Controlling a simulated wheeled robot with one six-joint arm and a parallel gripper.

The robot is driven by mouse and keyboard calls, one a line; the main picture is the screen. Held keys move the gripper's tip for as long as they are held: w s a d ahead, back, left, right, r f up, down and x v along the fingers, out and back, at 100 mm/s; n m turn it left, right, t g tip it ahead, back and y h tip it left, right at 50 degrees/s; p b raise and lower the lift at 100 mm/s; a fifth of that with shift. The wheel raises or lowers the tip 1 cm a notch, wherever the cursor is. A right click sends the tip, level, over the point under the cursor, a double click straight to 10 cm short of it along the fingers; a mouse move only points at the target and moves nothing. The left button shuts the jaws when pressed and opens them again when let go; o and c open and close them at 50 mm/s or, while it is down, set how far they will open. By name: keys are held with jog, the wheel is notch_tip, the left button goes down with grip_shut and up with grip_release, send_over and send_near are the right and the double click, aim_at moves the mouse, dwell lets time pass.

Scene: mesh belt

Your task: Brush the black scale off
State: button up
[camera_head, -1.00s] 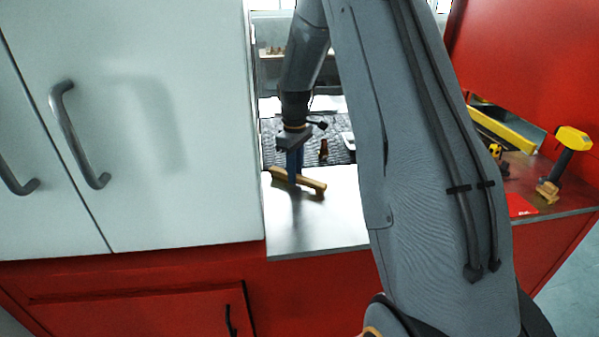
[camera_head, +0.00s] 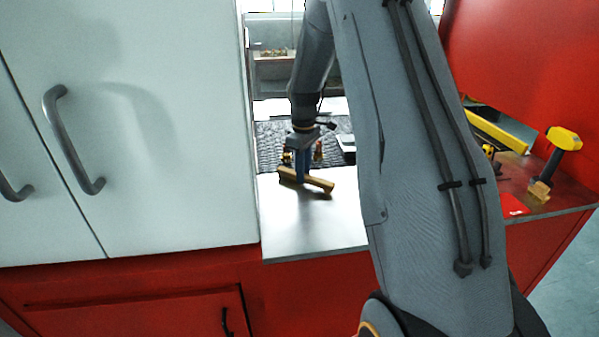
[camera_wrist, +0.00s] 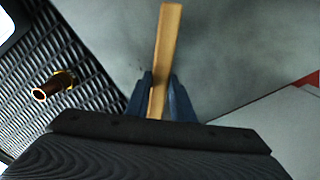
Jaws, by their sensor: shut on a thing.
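My gripper (camera_head: 302,172) is shut on a wooden-backed brush (camera_head: 318,183) above the pale metal counter. In the wrist view, the blue fingers of my gripper (camera_wrist: 160,98) pinch the long wooden bar of the brush (camera_wrist: 166,45), which points up the picture. I cannot make out its bristles. The dark mesh belt (camera_head: 270,142) lies behind it; in the wrist view the belt (camera_wrist: 100,60) is at the left. A copper-coloured fitting with a brass collar (camera_wrist: 50,86) lies on the belt, apart from the brush. I cannot make out black scale on it.
The metal counter (camera_head: 300,235) is clear in front of the brush. A white cabinet (camera_head: 150,130) stands close on the left. On the right, a yellow-and-black tool (camera_head: 562,145) stands on a side worktop near a yellow beam (camera_head: 497,131). My arm hides the middle.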

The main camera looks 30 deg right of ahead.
jog(key=shift+s+d+r+p, duration=0.15)
jog(key=shift+s+d, duration=0.1)
jog(key=shift+d, duration=0.7)
jog(key=shift+s+d+f+p, duration=0.15)
jog(key=shift+s+d, duration=0.1)
jog(key=shift+d, duration=0.65)
jog(key=shift+s+d, duration=0.3)
jog(key=shift+d, duration=0.65)
jog(key=shift+s+d, duration=0.25)
jog(key=shift+d, duration=0.65)
jog(key=shift+r+p, duration=1.8)
jog(key=shift+r, duration=1.2)
notch_tip(320, 180, up, 3)
jog(key=shift+p, duration=0.9)
